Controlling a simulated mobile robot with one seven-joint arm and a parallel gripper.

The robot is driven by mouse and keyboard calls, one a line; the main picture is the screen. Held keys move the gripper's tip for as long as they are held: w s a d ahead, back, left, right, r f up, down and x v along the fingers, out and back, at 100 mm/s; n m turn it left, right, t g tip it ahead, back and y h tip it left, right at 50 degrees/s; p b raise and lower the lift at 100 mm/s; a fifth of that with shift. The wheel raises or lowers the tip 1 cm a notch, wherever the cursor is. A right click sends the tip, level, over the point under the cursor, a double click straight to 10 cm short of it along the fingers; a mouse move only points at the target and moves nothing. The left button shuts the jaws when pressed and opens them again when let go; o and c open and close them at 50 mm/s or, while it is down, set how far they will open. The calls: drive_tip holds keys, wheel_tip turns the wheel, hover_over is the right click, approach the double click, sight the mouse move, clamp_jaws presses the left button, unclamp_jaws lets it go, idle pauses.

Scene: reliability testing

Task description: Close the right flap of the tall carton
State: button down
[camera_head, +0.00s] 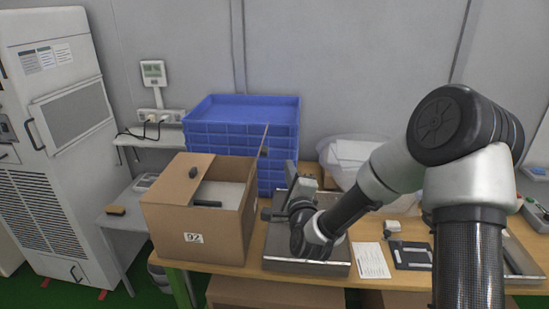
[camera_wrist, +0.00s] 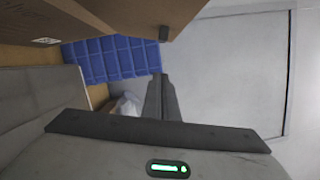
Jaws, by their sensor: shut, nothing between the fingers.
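The tall carton (camera_head: 190,232), a brown box marked 92, stands on the table's left side. Its right flap (camera_head: 263,140) stands up nearly edge-on, with a small dark block on its edge. In the wrist view the flap appears as a brown panel (camera_wrist: 110,14), with the dark block (camera_wrist: 164,33) at its end. The left flap (camera_head: 187,181) slopes over the opening and carries a black block. My gripper (camera_head: 290,168) is right of the carton. In the wrist view its fingers (camera_wrist: 162,78) are together and empty, apart from the flap.
Stacked blue crates (camera_head: 235,128) stand behind the carton and show in the wrist view (camera_wrist: 110,58). A steel tray (camera_head: 305,268) lies beneath my wrist. A clear bin (camera_head: 345,160) is behind my arm. A white sheet (camera_head: 371,260) lies to the right.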

drive_tip(key=shift+w+a+r+p, duration=0.2)
drive_tip(key=shift+w+a, duration=0.3)
drive_tip(key=shift+a, duration=0.25)
drive_tip(key=shift+w+a+r+p, duration=0.15)
drive_tip(key=shift+w+a+r, duration=0.1)
drive_tip(key=shift+w+a, duration=0.4)
drive_tip(key=shift+w+a+r+p, duration=0.2)
drive_tip(key=shift+w+a, duration=0.2)
drive_tip(key=shift+a, duration=0.45)
drive_tip(key=shift+r, duration=0.1)
